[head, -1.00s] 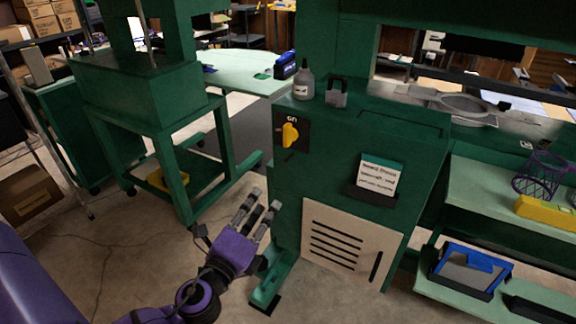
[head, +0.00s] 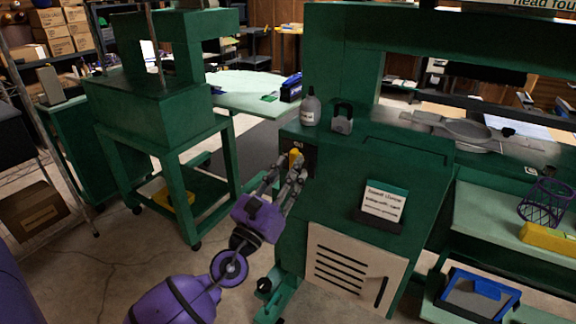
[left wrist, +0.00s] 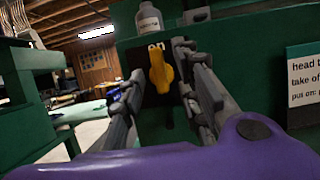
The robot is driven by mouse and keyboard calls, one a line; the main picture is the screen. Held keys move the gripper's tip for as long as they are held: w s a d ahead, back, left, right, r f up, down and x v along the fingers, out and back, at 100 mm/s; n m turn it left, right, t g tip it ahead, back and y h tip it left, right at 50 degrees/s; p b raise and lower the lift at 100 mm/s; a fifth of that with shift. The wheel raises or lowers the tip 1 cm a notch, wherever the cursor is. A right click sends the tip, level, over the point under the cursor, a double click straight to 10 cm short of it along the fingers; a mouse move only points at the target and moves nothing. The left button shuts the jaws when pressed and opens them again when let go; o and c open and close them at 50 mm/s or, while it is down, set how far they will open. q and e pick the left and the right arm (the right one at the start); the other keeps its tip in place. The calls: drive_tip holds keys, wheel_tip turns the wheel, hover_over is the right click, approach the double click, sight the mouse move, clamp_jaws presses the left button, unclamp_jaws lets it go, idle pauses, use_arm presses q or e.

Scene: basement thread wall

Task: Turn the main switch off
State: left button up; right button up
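The main switch is a yellow rotary handle (head: 295,158) on a black plate on the green machine's front. In the left wrist view the yellow handle (left wrist: 160,68) stands roughly upright, with white lettering partly visible above it. My left gripper (head: 284,168) is in front of the switch in the head view and hides part of it. In the left wrist view my left gripper (left wrist: 155,80) is open, with fingers on both sides of the handle. I see gaps beside the handle, but contact is hard to judge. My right gripper is not in view.
A bottle (head: 310,108) and a grey padlock (head: 342,120) stand on the machine top above the switch. A sign holder (head: 381,204) and a vented panel (head: 346,268) are on the machine's front. Another green machine (head: 150,120) stands to the left.

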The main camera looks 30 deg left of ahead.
use_arm(q)
drive_tip(key=shift+w, duration=0.25)
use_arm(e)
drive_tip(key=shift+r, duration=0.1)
use_arm(q)
clamp_jaws()
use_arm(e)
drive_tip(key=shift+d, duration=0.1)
